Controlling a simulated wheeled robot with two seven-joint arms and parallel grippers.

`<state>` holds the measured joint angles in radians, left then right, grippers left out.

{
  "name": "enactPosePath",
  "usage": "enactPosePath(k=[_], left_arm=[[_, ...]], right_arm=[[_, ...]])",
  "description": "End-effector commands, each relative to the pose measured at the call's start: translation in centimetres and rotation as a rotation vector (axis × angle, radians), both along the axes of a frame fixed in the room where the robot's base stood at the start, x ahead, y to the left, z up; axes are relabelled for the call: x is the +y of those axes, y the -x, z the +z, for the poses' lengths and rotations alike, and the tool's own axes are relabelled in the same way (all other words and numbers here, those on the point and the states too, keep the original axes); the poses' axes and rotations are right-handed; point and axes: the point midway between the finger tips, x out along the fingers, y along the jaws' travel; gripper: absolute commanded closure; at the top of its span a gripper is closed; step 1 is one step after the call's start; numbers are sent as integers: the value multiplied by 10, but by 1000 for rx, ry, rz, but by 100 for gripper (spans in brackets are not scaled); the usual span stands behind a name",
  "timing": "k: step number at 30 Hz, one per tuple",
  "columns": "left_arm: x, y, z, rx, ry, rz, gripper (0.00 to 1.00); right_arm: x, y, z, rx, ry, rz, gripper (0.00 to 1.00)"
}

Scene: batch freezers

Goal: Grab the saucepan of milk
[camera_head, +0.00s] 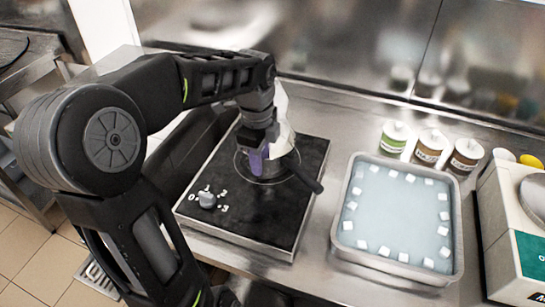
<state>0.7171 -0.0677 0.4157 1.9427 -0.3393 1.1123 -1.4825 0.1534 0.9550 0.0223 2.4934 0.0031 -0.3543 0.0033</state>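The saucepan (277,167) stands on the black hotplate (246,218), with its dark handle (304,174) pointing to the lower right. My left gripper (258,160) reaches down over it from above, with a purple fingertip at the pan's left side. The gripper hides much of the pan, and the milk cannot be made out. I cannot tell whether the fingers touch the pan or how far apart they are. A pale, whitish shape (283,118) shows just behind the gripper; what it is stays unclear. My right gripper is not in view.
A steel tray (340,235) of pale liquid with white cubes stands right of the hotplate. Several lidded tubs (430,148) stand behind it. A white machine (510,225) is at the right edge. A steel wall (340,45) closes the back.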

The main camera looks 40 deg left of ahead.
Motion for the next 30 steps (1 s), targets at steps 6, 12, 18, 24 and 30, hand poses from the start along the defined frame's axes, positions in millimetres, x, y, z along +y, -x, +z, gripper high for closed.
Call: enactPosePath(k=[6,12,18,24,30], left_arm=[[0,0,0,0,0,0,76],[0,0,0,0,0,0,92],[0,0,0,0,0,0,100],[0,0,0,1,0,0,100],[0,0,0,1,0,-1,100]], right_arm=[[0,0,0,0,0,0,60],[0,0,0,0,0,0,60],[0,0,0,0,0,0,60],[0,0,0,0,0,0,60],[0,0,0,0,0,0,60]])
